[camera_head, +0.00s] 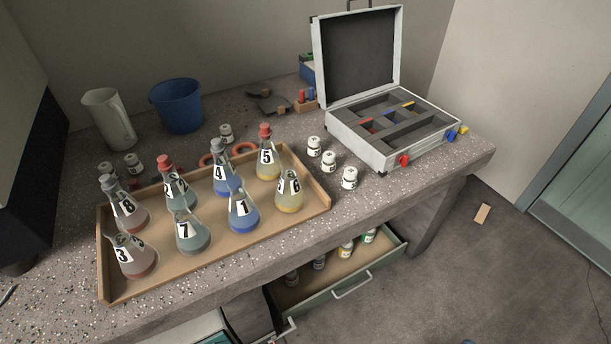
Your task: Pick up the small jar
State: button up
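One small jar (349,178) is right of the tray, near the bench's front edge. Another small jar (329,161) stands just behind it, and another (314,146) farther back. I cannot tell which one the task means. My gripper is not in view.
A wooden tray (318,205) holds several numbered flasks, some stoppered. An open silver case (375,150) stands at the right. A blue bucket (178,106) and a pitcher (109,120) are at the back left. An open drawer (345,280) with small bottles juts out below the bench.

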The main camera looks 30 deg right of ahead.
aim_at(349, 181)
jog(key=l+u, duration=0.35)
jog(key=l, duration=0.2)
jog(key=k+l+u, duration=0.1)
jog(key=l+u, duration=0.2)
jog(key=l, duration=0.2)
jog(key=k+l, duration=0.1)
jog(key=l, duration=0.3)
jog(key=k+l, duration=0.1)
jog(key=l, duration=0.3)
jog(key=l+u, duration=0.1)
jog(key=l, duration=0.35)
jog(key=k+l, duration=0.2)
jog(key=l, duration=0.2)
jog(key=k+l+u, duration=0.1)
jog(key=l, duration=0.3)
